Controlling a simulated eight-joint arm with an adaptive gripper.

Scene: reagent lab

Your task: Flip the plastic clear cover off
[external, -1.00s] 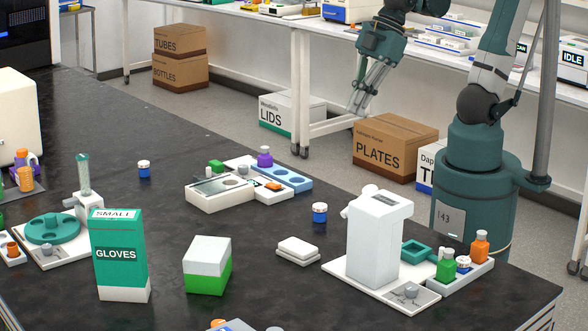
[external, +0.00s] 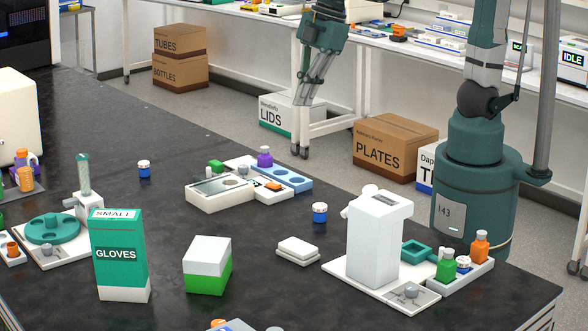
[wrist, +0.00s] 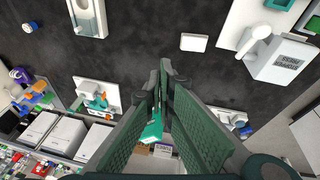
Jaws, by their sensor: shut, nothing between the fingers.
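A low white device (external: 222,201) stands at the back middle of the dark bench. A flat glossy panel (external: 212,185) on its top looks like the clear cover, lying about level; its clear edges are hard to make out. The device also shows at the top left of the wrist view (wrist: 88,22), partly cut off by the frame edge. My gripper (external: 303,102) hangs above and beyond the device in the external view, well apart from it. In the wrist view my gripper's fingers (wrist: 163,76) are together and empty.
A green glove box (external: 119,255) stands front left. Bench around the device's front is clear.

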